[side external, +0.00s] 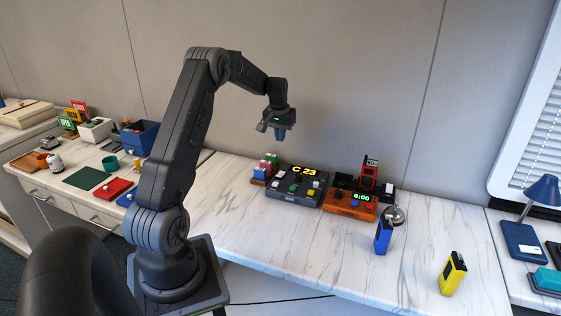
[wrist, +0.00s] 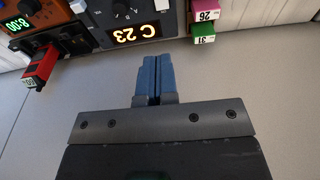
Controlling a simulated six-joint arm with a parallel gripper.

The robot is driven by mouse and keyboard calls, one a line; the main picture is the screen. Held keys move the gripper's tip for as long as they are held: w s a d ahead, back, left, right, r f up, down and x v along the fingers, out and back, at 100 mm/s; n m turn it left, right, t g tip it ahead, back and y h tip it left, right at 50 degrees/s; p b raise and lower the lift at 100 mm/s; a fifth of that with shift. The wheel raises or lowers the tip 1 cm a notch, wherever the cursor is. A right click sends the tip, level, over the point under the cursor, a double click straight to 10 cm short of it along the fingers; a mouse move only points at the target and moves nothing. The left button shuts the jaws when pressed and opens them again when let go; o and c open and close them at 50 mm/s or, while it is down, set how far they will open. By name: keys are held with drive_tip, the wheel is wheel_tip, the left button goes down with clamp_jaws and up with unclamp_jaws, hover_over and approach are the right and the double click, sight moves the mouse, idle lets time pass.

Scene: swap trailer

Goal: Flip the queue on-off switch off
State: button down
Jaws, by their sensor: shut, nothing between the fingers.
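The queue unit (side external: 294,187) is a dark grey box on the marble counter. Its lit display reads "C 23" in yellow, and buttons and knobs sit on its top. It also shows at the upper edge of the wrist view (wrist: 140,30), partly cut off by the frame. I cannot tell which control is the on-off switch or its position. My gripper (side external: 281,134) is in the air above and behind the unit, apart from it. Its blue fingers (wrist: 153,75) are together and empty in the wrist view.
An orange clock box (side external: 350,204) showing 8:00 stands right of the unit, with a red device (side external: 369,174) behind it. Colored ticket blocks (side external: 265,170) stand to its left. A blue (side external: 383,237) and a yellow (side external: 453,273) object stand toward the right. The counter front is clear.

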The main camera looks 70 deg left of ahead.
sight(280, 175)
wheel_tip(280, 175, down, 13)
drive_tip(key=shift+w+a+r, duration=0.1)
drive_tip(key=shift+r, duration=0.1)
drive_tip(key=shift+f, duration=0.5)
drive_tip(key=shift+s+d+f, duration=0.4)
drive_tip(key=shift+f, duration=0.1)
drive_tip(key=shift+w+a+r, duration=0.1)
drive_tip(key=shift+w+a+r, duration=0.15)
drive_tip(key=shift+w+a, duration=0.35)
